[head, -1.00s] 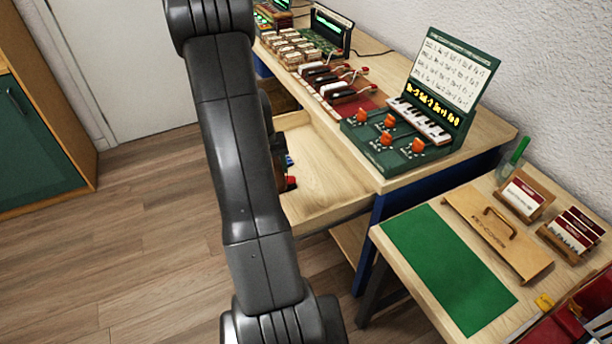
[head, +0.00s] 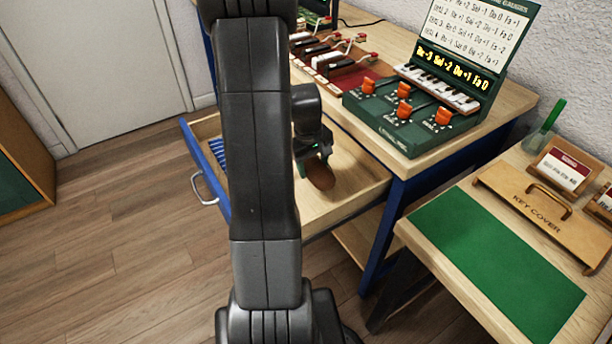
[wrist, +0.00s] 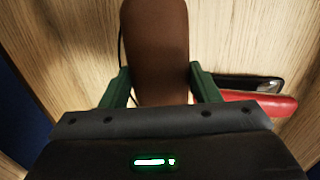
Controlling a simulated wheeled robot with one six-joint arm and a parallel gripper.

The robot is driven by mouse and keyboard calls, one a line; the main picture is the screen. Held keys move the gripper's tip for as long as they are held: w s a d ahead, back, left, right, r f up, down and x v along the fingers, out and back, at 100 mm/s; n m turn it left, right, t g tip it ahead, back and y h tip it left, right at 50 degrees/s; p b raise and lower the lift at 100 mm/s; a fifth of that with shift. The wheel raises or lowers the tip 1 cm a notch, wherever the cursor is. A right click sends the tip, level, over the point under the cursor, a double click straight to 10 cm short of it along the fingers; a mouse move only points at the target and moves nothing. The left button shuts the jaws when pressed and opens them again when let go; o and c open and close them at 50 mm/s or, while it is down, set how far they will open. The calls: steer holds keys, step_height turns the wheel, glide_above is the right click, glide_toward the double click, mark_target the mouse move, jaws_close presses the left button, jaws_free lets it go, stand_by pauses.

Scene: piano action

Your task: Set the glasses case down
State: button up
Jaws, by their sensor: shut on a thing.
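The brown glasses case (head: 321,176) is a long rounded shape over the open drawer in the head view. In the wrist view the case (wrist: 155,45) stretches away from between the green fingers. My gripper (head: 314,152) is shut on its near end; it also shows in the wrist view (wrist: 162,88). The case is over the pale wooden drawer floor (head: 345,187). I cannot tell whether it touches the floor. Part of the drawer is hidden behind my arm.
In the wrist view a black object (wrist: 250,84) and a red one (wrist: 262,104) lie close to the right finger. A blue ribbed item (head: 218,152) is at the drawer's left. The green mat (head: 495,265) on the side table is bare. The control box (head: 415,115) stands above the drawer.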

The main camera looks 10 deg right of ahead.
mark_target(312, 186)
steer(key=shift+f+b, duration=0.4)
steer(key=shift+f, duration=2.05)
steer(key=shift+f, duration=0.15)
steer(key=o, duration=1)
steer(key=r, duration=0.4)
steer(key=a+r+p, duration=0.1)
steer(key=r, duration=0.3)
steer(key=r+p, duration=0.1)
steer(key=r, duration=0.3)
steer(key=shift+s+a+r, duration=0.1)
steer(key=shift+s+a, duration=0.1)
steer(key=shift+s, duration=0.05)
steer(key=shift+o, duration=0.5)
